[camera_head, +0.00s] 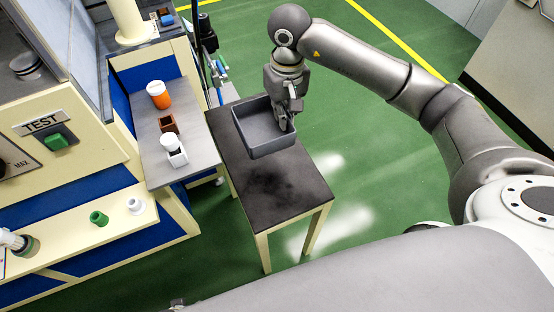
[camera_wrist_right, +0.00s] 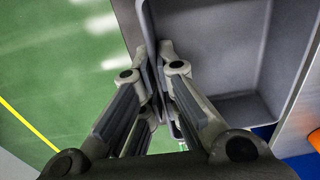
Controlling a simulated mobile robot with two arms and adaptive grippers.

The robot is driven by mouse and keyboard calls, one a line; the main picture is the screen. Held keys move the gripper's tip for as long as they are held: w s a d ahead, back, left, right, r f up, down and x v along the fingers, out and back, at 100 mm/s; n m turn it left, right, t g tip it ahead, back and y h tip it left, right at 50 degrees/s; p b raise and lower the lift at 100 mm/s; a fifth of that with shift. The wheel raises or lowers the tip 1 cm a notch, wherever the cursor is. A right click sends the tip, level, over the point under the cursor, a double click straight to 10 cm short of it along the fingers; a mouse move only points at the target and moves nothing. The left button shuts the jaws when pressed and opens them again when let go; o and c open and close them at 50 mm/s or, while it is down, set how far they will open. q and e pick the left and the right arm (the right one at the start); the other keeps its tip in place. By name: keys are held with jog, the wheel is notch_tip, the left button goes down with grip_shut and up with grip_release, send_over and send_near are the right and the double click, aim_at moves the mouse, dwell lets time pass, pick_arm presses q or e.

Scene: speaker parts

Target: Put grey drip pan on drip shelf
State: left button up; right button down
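The grey drip pan (camera_head: 262,143) is a shallow open rectangular tray over the far part of the dark table; I cannot tell whether it rests there or hangs just above. My right gripper (camera_head: 284,122) points down at the pan's right wall. In the right wrist view its fingers (camera_wrist_right: 162,62) straddle the wall of the pan (camera_wrist_right: 225,50) and look closed on it, one inside and one outside. Two ledges show at left, a grey-topped shelf (camera_head: 193,137) and a lower cream one (camera_head: 65,238); neither is marked as the drip shelf. My left gripper is out of view.
The dark table (camera_head: 285,195) is bare in front of the pan. The grey-topped shelf holds an orange-and-white jar (camera_head: 158,95), a brown box (camera_head: 168,123) and a white item (camera_head: 173,148). The lower ledge holds a green cup (camera_head: 98,217) and a white cup (camera_head: 134,205).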

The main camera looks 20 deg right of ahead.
jog(key=f, duration=0.1)
jog(key=b, duration=0.1)
send_near(284, 151)
notch_tip(284, 151, down, 6)
jog(key=shift+a+r, duration=0.1)
jog(key=shift+r, duration=0.05)
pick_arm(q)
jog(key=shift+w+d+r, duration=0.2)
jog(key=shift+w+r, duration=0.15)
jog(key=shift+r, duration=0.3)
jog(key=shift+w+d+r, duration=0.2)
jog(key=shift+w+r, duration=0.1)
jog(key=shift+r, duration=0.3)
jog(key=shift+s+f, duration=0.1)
pick_arm(e)
jog(key=shift+f, duration=0.25)
